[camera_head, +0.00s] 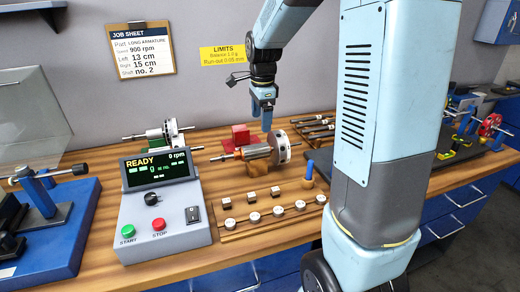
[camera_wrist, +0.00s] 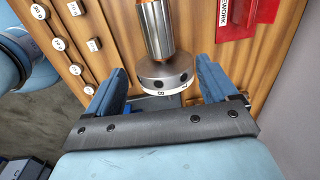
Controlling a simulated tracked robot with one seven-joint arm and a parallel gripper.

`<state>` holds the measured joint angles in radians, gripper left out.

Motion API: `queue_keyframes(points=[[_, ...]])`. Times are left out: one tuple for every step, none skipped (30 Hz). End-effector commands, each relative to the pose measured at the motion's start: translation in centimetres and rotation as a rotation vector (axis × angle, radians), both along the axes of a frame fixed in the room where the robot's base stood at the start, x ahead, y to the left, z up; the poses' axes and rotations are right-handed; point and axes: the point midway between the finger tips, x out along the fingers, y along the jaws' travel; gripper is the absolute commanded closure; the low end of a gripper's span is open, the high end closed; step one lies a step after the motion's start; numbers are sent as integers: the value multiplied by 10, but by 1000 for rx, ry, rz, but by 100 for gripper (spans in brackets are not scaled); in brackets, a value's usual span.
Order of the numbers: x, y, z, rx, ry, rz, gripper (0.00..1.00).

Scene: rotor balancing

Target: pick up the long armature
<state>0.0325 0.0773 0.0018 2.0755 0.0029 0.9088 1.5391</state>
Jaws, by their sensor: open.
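An armature (camera_head: 256,152) with a steel body, copper-coloured windings, a thin shaft and a numbered disc at its right end lies in front on the bench. A second, similar armature (camera_head: 158,134) lies further back and left; I cannot tell for sure which is the long one. My gripper (camera_head: 266,122) is above the front armature, fingers pointing down. In the wrist view my gripper (camera_wrist: 161,65) is open and empty. The front armature's body (camera_wrist: 157,28) and its disc (camera_wrist: 166,76) show between and beyond the fingers. Whether the fingers touch it is not clear.
A red tray (camera_head: 241,134) stands just behind the front armature. The balancing console (camera_head: 158,210) reads READY at front left. A wooden rack (camera_head: 262,232) of small weights lies in front, with a blue-handled tool (camera_head: 309,170) beside it. Dark tools (camera_head: 318,132) lie to the right.

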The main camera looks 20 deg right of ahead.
Motion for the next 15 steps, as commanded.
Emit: queue_keyframes(points=[[0,0,-10,0,4,0,14],[0,0,-16,0,5,0,14],[1,0,-23,0,4,-1,14],[1,0,-28,0,4,-1,14],[2,0,-33,0,3,0,14],[2,0,-39,0,4,-1,14],[3,0,-44,0,4,-1,14],[3,0,-48,0,3,0,14],[4,0,-52,0,3,0,14],[4,0,-55,0,2,0,14],[4,0,-58,0,1,0,14],[5,0,-61,0,2,0,14],[5,0,-62,0,2,0,14],[5,0,-63,0,1,0,14],[5,1,-65,0,1,0,14]])
